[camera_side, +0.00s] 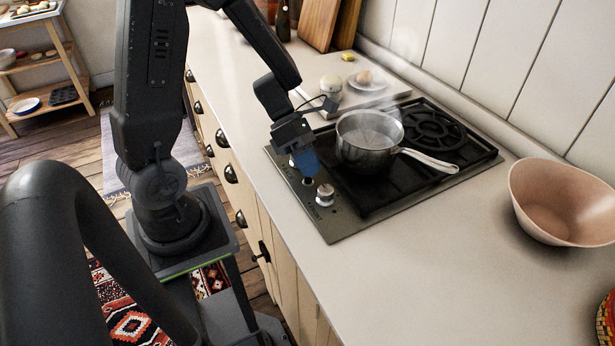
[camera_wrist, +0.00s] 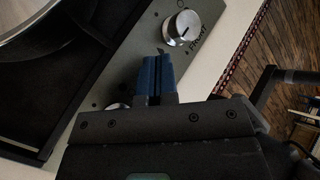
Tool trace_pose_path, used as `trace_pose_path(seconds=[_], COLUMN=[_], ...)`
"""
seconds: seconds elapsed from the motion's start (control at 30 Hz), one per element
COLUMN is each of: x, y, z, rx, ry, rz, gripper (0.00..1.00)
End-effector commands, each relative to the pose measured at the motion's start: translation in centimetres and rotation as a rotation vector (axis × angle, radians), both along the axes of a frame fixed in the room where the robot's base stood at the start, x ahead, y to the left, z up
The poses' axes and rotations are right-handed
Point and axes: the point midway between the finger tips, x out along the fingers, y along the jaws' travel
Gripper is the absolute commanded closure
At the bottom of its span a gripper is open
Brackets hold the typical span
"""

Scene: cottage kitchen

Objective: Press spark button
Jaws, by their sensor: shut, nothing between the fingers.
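My gripper (camera_side: 308,174) is shut, with blue fingers pointing down at the control strip (camera_side: 335,223) of the gas hob. In the wrist view the closed fingertips (camera_wrist: 156,57) are over the strip, between two knobs. The silver front knob (camera_side: 325,195) stands just beyond the fingertips in the side view; it also shows in the wrist view (camera_wrist: 183,27), with a "FRONT" label. A second knob (camera_wrist: 116,106) is partly hidden by my gripper. I cannot make out the spark button; the fingers may cover it. I cannot tell whether the fingertips touch the strip.
A steaming steel pot (camera_side: 368,142) stands on the hob close to my gripper, its handle (camera_side: 431,160) pointing right. A pink bowl (camera_side: 565,203) is at the right. A board (camera_side: 385,91) with items lies behind the hob. The counter in front is clear.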

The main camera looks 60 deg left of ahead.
Motion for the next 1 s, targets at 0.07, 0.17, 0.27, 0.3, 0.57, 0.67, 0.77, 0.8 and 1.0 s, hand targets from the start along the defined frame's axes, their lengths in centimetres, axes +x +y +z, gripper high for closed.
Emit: trace_pose_path(seconds=[0.07, 0.17, 0.27, 0.3, 0.57, 0.67, 0.77, 0.8, 1.0], x=[-0.4, -0.4, -0.4, -0.4, -0.4, -0.4, -0.4, -0.4, -0.4], y=[-0.1, -0.1, -0.1, -0.2, -0.2, -0.2, -0.2, -0.2, -0.2], z=[-1.0, -1.1, -1.2, -1.2, -1.5, -1.7, -1.8, -1.8, -2.0], rx=[0.006, 0.007, 0.006, 0.006, 0.006, 0.005, 0.004, 0.004, 0.004], ry=[0.024, 0.024, 0.025, 0.025, 0.023, 0.023, 0.022, 0.022, 0.023], rz=[0.005, 0.004, 0.004, 0.004, 0.003, 0.002, 0.003, 0.003, 0.003], gripper=[1.00, 1.00, 1.00, 1.00, 1.00, 1.00, 1.00, 1.00, 1.00])
